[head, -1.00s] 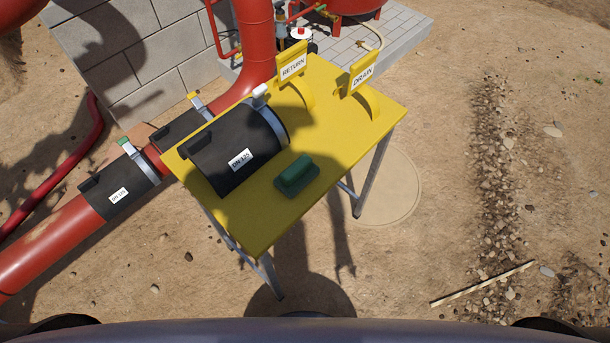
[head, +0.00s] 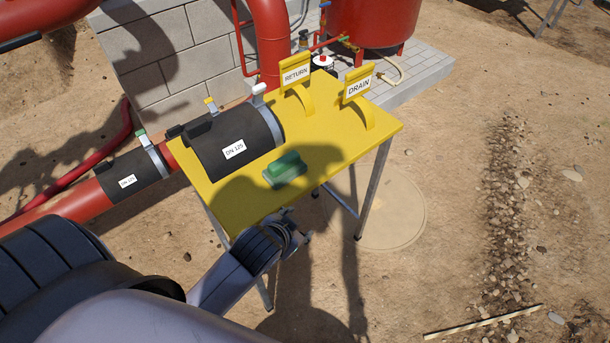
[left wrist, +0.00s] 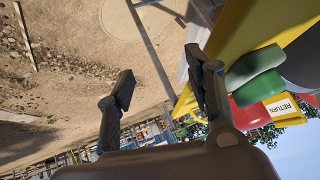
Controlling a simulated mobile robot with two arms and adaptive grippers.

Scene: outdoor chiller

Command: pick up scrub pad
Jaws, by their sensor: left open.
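The green scrub pad (head: 286,170) lies on the yellow table (head: 345,160), in front of the black DN 125 sleeve. It also shows in the left wrist view (left wrist: 254,76), right of both fingers. My left gripper (head: 292,233) is at the table's near edge, closer to me than the pad and apart from it. In the left wrist view my left gripper (left wrist: 160,85) is open with nothing between its fingers. My right gripper is in neither view.
The black DN 125 sleeve (head: 240,145) takes up the table's left side. Yellow RETURN (head: 296,74) and DRAIN (head: 358,88) signs stand at the back. Red pipes and a red tank (head: 372,22) stand behind.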

